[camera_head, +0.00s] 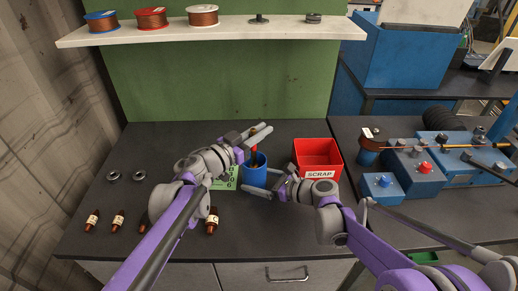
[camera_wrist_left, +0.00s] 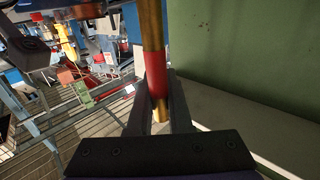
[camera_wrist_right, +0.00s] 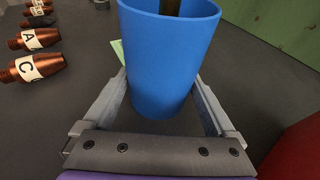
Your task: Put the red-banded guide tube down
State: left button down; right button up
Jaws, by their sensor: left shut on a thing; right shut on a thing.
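The red-banded guide tube (camera_head: 254,152) is a slim brass tube with a red band, which shows large in the left wrist view (camera_wrist_left: 155,66). My left gripper (camera_head: 262,130) is shut on it near the band and holds it over the blue cup (camera_head: 254,174). A dark brass rod shows at the cup's mouth in the right wrist view (camera_wrist_right: 170,7); how deep it reaches is hidden. My right gripper (camera_head: 264,182) is shut around the blue cup, which stands upright between its fingers in the right wrist view (camera_wrist_right: 160,65).
A red SCRAP bin (camera_head: 318,153) stands just right of the cup. A green card (camera_head: 231,184) lies left of it. Several copper tips (camera_head: 118,219) and two dark rings (camera_head: 139,175) lie at the left. A shelf (camera_head: 230,30) with spools hangs behind. A blue bending device (camera_head: 440,165) stands right.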

aim_at(252, 152)
pick_arm(q)
jog(key=shift+f, duration=2.65)
jog(key=shift+f, duration=0.15)
jog(key=c, duration=0.8)
grip_release()
jog(key=shift+c, duration=0.2)
jog(key=shift+s+a, duration=0.2)
jog(key=shift+s, duration=0.05)
jog(key=v, duration=1.1)
jog(key=shift+s+a, duration=0.15)
